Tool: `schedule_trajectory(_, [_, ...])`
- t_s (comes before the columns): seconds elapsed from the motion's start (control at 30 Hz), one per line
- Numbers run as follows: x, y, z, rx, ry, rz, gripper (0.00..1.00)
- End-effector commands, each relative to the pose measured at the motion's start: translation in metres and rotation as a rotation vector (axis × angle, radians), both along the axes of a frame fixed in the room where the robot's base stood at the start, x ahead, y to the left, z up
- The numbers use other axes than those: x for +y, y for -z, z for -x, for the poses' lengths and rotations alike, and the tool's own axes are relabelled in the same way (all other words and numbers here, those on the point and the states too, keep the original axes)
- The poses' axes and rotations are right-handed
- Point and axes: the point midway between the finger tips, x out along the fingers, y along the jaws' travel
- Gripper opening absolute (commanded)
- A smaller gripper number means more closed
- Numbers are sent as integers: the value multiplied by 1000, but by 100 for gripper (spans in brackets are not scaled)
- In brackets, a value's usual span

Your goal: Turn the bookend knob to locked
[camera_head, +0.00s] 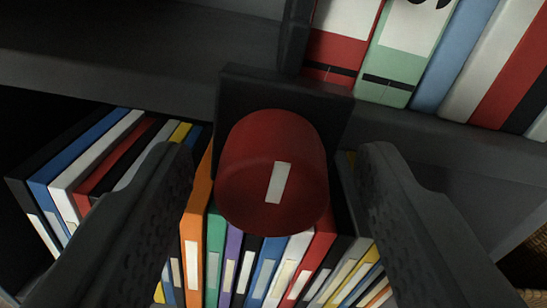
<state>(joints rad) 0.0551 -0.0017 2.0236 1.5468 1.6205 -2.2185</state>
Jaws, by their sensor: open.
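The bookend knob (245,178) is a dark red cylinder with a white bar mark on its face, in the middle of the head view. The white mark runs nearly upright, leaning slightly right at its top. The knob sits on a dark plate (339,119) at the edge of a dark shelf. My gripper (273,165) is open, with one dark finger to the left of the knob and one to the right. Gaps show between both fingers and the knob. No lock labels are readable.
Several coloured books (192,240) stand on the lower shelf behind and below the knob. Several binders (400,45) stand on the upper shelf (130,75) at the right. A wicker item (528,262) shows at the lower right edge.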

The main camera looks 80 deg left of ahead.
Motion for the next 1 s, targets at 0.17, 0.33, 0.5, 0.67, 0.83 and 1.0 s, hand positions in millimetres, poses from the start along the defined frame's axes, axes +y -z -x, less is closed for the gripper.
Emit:
schedule_trajectory(0.17, [0,0,0,0,0,0,54])
schedule_trajectory(0.33, [0,0,0,0,0,0,30])
schedule_trajectory(0.5, [0,0,0,0,0,0,9])
schedule_trajectory(0.67, [0,0,0,11,0,0,9])
schedule_trajectory(0.83, [0,0,0,63,1,-2,9])
schedule_trajectory(1.0, [0,0,0,168,1,-6,9])
